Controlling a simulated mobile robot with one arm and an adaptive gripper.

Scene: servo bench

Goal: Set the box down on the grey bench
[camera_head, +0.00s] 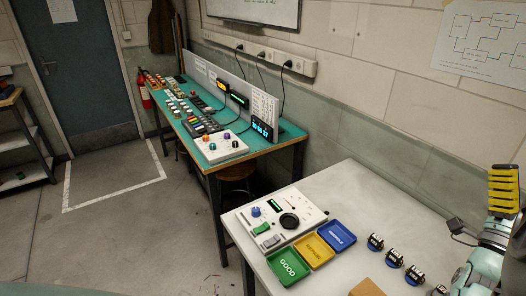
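The grey bench (340,190) has a pale top and fills the lower right, against the wall. A plain tan box (367,288) shows at the bottom edge, in front of the bench top. Only its upper part is in frame, and I cannot tell whether it rests on something or is held.
On the bench are a white control panel (281,217), green (288,266), yellow (314,250) and blue (337,236) trays, and several small dark servos (394,258). Bare bench top lies behind the trays.

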